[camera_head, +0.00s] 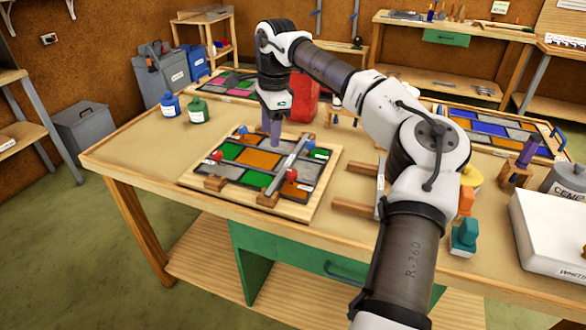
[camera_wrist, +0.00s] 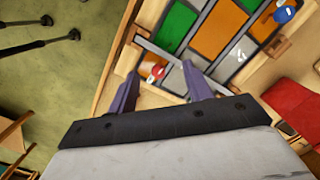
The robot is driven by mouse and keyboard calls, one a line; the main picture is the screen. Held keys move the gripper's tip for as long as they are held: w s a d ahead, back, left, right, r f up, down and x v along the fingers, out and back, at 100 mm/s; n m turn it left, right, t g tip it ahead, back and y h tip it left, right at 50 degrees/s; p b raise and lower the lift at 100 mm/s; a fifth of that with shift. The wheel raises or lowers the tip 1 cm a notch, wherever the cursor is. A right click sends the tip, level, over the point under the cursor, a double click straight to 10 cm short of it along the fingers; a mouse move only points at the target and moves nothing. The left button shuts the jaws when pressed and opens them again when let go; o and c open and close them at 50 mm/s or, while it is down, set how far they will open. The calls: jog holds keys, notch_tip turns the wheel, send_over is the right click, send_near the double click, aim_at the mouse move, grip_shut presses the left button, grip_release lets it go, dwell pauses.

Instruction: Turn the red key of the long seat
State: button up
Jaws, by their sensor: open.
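A leaded panel of green, orange and grey panes lies on a wooden board (camera_head: 300,212) on the bench. A red key (camera_head: 291,175) stands beside a long grey bar (camera_head: 299,154) on the panel's right side. Another red key (camera_head: 217,156) is at the left edge. Blue keys (camera_head: 242,130) (camera_head: 310,145) are at the far side. My gripper (camera_head: 274,142) is above the far part of the panel. In the wrist view its purple fingers (camera_wrist: 160,88) are open and apart, with a red key (camera_wrist: 157,72) showing between them. Contact cannot be told.
A red container (camera_head: 305,98) stands behind the panel. A second panel (camera_head: 500,130), a white box (camera_head: 550,230) and small tools are on the right. The bench is clear left of the board.

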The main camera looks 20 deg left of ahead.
jog(key=r+h, duration=0.1)
send_over(292, 171)
jog(key=shift+t, duration=0.3)
notch_tip(292, 171, down, 13)
jog(key=p, duration=0.3)
jog(key=shift+f, duration=0.2)
jog(key=c, duration=1)
jog(key=shift+o, duration=0.2)
jog(key=shift+m, duration=0.3)
